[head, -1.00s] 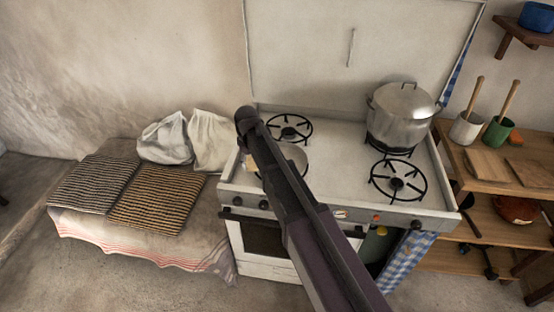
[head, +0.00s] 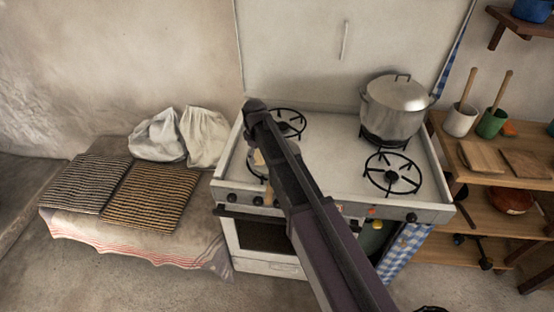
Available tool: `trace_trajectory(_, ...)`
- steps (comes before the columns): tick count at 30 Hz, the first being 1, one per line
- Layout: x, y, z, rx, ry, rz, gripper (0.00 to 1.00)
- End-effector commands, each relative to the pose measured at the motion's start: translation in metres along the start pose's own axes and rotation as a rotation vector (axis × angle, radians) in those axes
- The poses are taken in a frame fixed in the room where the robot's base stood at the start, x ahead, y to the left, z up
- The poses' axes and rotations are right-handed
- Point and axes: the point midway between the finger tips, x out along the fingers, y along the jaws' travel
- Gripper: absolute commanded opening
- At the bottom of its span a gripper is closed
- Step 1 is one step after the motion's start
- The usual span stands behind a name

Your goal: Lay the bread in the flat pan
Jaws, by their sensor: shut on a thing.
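The flat pan (head: 251,170) sits on the front left burner of the white stove, and my arm covers most of it. A small tan piece, which looks like the bread (head: 258,158), shows at the left edge of my arm, over the pan in the picture. My gripper (head: 262,149) is mostly hidden behind my arm; it is shut on the bread. I cannot tell how high the bread is above the pan or whether they touch.
A lidded pot (head: 394,108) stands on the back right burner. The front right burner (head: 393,173) is empty. A wooden shelf (head: 480,140) with cups and boards is on the right. A bench with striped mats (head: 150,193) and white sacks (head: 204,135) is on the left.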

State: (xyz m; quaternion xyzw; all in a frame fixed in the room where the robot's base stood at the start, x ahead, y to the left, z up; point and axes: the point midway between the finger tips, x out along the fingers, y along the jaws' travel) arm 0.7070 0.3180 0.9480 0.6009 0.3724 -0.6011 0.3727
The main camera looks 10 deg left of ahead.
Motion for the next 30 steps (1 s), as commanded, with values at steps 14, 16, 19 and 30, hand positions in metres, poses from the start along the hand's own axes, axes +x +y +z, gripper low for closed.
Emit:
trace_trajectory(14, 0.015, 0.083, 0.126, -0.319, 0.0, -0.001, 0.52)
trace_trajectory(16, 0.017, 0.091, 0.143, -0.364, 0.0, -0.001, 0.52)
trace_trajectory(19, 0.019, 0.101, 0.163, -0.419, 0.0, -0.001, 0.52)
trace_trajectory(30, 0.02, 0.113, 0.19, -0.498, 0.0, -0.001, 0.52)
